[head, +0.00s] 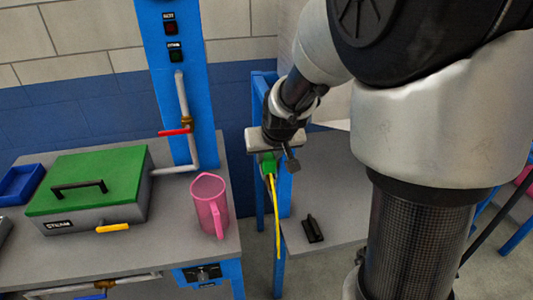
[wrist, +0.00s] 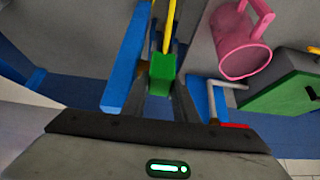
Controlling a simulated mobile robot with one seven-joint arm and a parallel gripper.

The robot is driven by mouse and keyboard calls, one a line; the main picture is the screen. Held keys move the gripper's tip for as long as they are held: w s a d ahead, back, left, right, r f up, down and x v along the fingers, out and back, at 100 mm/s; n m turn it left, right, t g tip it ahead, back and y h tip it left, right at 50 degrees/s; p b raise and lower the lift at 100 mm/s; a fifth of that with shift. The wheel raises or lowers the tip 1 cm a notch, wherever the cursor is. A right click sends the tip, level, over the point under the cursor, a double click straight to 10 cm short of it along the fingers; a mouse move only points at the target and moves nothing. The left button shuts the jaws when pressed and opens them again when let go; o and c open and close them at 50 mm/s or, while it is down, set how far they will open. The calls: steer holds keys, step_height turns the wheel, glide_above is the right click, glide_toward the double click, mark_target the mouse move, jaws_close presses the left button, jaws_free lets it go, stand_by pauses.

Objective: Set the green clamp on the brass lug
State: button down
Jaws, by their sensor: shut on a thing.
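My gripper (head: 268,158) is shut on the green clamp (head: 269,166) and holds it in the air, over the gap between the left bench and the grey table. A yellow cable (head: 276,215) hangs down from the clamp. In the wrist view the green clamp (wrist: 161,74) sits between the fingers of my gripper (wrist: 160,85), with the yellow cable (wrist: 168,22) running away from it. I cannot make out a brass lug for certain. A small brass-coloured fitting (head: 187,121) shows on the pipe by the red valve handle, apart from the clamp.
A pink jug (head: 209,205) stands at the right of the left bench (head: 180,255), beside a steam box with a green lid (head: 90,178). A blue post (head: 178,60) rises behind. A blue upright (head: 258,110) stands close to my gripper. A black handle-like piece (head: 312,228) lies on the grey table (head: 335,190).

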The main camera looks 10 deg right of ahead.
steer(key=shift+f+b, duration=0.6)
steer(key=c, duration=1.3)
jaws_free()
steer(key=shift+c, duration=0.2)
steer(key=shift+r, duration=0.1)
steer(key=p+v, duration=0.2)
steer(key=v, duration=1.5)
steer(key=s+r+p, duration=0.3)
steer(key=s, duration=0.5)
steer(key=s+r+g+p, duration=0.1)
steer(key=s+r+p, duration=0.2)
steer(key=s, duration=0.4)
steer(key=shift+s+r+p, duration=0.25)
steer(key=shift+s+p, duration=0.15)
steer(key=shift+p, duration=0.05)
